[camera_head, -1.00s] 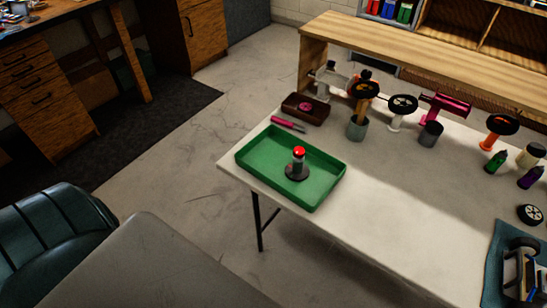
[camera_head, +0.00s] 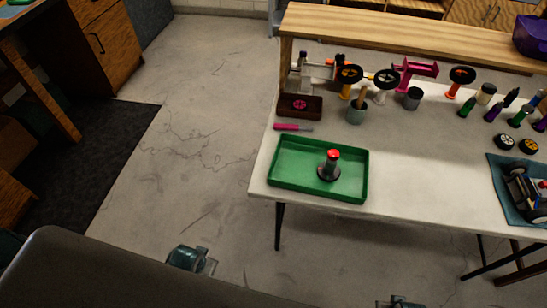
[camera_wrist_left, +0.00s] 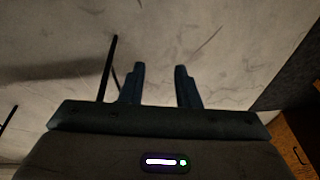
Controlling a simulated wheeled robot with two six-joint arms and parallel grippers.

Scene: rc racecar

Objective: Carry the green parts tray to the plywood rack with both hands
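The green parts tray (camera_head: 290,186) lies flat on the left end of the white table. A black-based post with a red top (camera_head: 329,166) stands upright in it, right of the middle. A light wooden shelf unit (camera_head: 400,30) stands along the table's back; I cannot tell whether it is the plywood rack. My left gripper (camera_head: 192,258) is below and left of the tray in the head view, apart from it. In the left wrist view its two fingers (camera_wrist_left: 160,84) are spread with nothing between them. My right gripper (camera_head: 400,302) barely shows at the bottom edge.
Behind the tray lie a pink-handled tool (camera_head: 292,127), a dark red box (camera_head: 300,106) and a grey-green cup (camera_head: 357,112). A car (camera_head: 525,190) sits on a blue mat at the right. Left of the table is bare floor (camera_head: 190,150).

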